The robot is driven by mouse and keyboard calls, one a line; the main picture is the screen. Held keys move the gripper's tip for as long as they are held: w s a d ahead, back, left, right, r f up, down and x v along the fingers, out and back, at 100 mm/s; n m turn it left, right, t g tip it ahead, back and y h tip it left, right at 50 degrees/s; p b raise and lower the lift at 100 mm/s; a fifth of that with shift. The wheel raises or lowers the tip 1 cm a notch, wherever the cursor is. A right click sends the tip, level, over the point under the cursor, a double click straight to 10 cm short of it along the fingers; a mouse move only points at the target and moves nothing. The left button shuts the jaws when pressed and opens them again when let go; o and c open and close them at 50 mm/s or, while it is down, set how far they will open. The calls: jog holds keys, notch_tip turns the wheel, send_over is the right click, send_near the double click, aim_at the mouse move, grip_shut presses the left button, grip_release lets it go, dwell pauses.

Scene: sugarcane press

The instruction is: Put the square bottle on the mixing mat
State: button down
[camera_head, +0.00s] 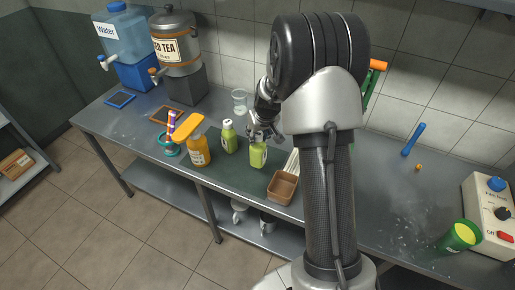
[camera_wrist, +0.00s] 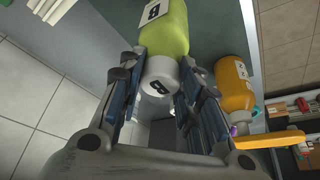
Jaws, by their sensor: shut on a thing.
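My gripper (camera_head: 262,138) is shut on a green bottle (camera_head: 258,155).
An orange bottle (camera_head: 198,148) stands left of the green ones; it also shows in the wrist view (camera_wrist: 234,85). A brown box (camera_head: 283,188) and white sticks (camera_head: 292,162) are close on the right. A clear cup (camera_head: 239,101) stands behind. A green cup (camera_head: 461,235) is far right.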

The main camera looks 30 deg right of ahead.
aim_at(258, 149)
jog(key=shift+f+b, duration=0.7)
jog(key=shift+f, duration=2)
jog(key=shift+f, duration=0.1)
jog(key=c, duration=1.2)
grip_release()
jog(key=shift+o, duration=0.2)
